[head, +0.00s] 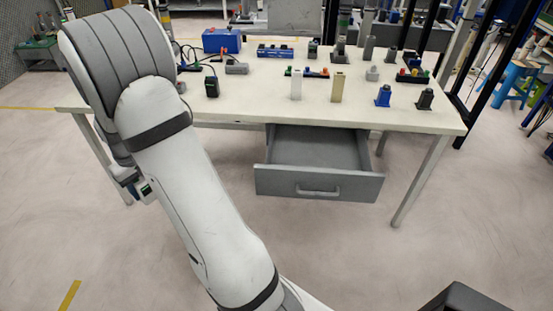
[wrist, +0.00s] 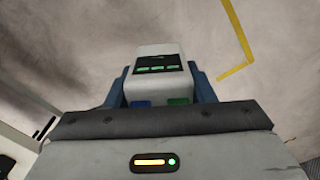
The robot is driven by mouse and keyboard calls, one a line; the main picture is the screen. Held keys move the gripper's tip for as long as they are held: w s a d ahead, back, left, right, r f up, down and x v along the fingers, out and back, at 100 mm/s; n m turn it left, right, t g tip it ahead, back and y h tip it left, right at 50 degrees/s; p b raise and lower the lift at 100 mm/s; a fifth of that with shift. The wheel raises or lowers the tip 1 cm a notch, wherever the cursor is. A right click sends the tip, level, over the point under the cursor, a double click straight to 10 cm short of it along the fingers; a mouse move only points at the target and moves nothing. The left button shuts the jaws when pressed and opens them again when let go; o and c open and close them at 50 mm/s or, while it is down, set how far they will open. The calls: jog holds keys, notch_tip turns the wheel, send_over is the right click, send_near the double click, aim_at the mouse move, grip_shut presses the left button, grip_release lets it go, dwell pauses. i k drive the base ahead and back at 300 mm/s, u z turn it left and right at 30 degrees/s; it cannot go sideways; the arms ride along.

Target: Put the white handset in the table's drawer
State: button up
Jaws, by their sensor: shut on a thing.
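The white handset (wrist: 157,55) shows in the wrist view, with a dark panel and green marks on its face. My gripper (wrist: 160,88) is shut on it, with a blue finger on each side. Bare floor lies behind the handset in that view. The table (head: 250,105) stands ahead, beyond my arm.
A white block (head: 296,85), a beige block (head: 338,87), a blue box (head: 222,40) and several small devices stand on the tabletop. A table leg (head: 420,182) stands right of the drawer. The floor in front of the drawer is clear, apart from my arm at left.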

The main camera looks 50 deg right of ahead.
aim_at(334, 162)
jog(key=z, duration=4.55)
jog(key=k, duration=0.1)
jog(key=u, duration=2.4)
jog(key=i, duration=1)
jog(key=u, duration=0.1)
